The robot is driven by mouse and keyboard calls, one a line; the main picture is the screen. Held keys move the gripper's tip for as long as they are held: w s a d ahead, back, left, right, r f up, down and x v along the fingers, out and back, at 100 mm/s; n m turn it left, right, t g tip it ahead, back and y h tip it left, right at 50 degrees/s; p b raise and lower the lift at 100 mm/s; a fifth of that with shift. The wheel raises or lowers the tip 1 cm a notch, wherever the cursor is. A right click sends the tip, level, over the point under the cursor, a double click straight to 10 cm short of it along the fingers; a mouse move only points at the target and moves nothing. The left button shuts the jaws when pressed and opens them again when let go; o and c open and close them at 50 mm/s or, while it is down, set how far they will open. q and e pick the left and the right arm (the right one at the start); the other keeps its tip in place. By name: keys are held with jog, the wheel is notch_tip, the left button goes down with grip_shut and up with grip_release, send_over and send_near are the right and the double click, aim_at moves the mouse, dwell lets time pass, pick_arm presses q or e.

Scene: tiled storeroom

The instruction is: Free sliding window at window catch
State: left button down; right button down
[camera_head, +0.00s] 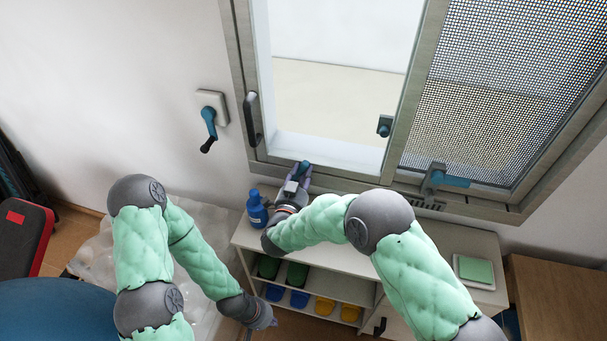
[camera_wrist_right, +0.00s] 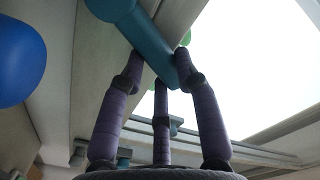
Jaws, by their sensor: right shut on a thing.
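The sliding window (camera_head: 330,153) has a pale frame, with a clear pane at left and a mesh panel (camera_head: 480,90) at right. A teal window catch (camera_head: 303,167) sits on the lower frame. My right gripper (camera_head: 298,178) reaches up to it. In the right wrist view its purple fingers (camera_wrist_right: 161,72) close around the catch's teal lever (camera_wrist_right: 150,42), which slants down to the right. The lever's base is partly out of view. My left gripper (camera_head: 266,318) hangs low, away from the window; its fingers are too small to read.
A blue bottle (camera_head: 257,210) stands on the white shelf unit (camera_head: 335,262), close left of my right wrist. A teal crank (camera_head: 209,120) is on the wall. Another teal handle (camera_head: 445,180) is under the mesh. A green pad (camera_head: 475,270) lies at the right.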

dwell(0.4)
jog(key=c, duration=1.2)
grip_release()
jog(key=shift+o, duration=0.2)
jog(key=shift+a, duration=0.1)
jog(key=v, duration=1.2)
